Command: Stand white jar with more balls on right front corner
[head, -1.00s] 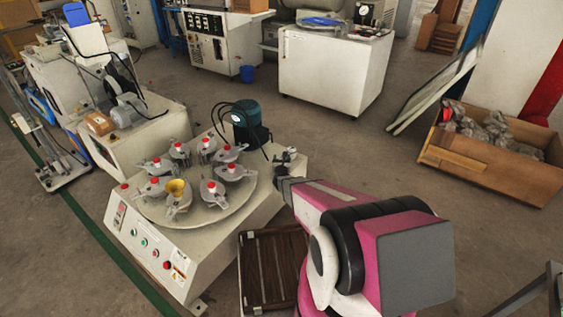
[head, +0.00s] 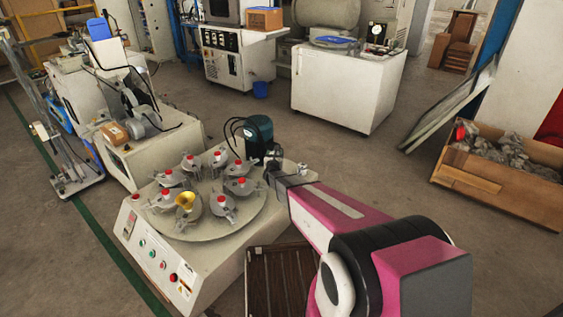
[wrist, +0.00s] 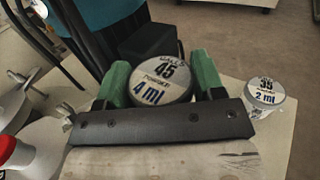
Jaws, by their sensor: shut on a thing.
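A second white jar (wrist: 265,97), reading "35" and "2 ml", stands to the right, apart from my gripper, near the edge of the pale machine top (wrist: 275,130). In the head view my gripper (head: 275,172) is over the right side of the machine top (head: 255,228), and the held jar is hard to make out.
A round plate (head: 225,225) with several red-topped clamps and a yellow funnel (head: 185,200) takes up the machine's middle. A dark green motor (head: 259,135) with black cables stands behind my gripper. A slatted wooden pallet (head: 280,280) lies by the machine's right side.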

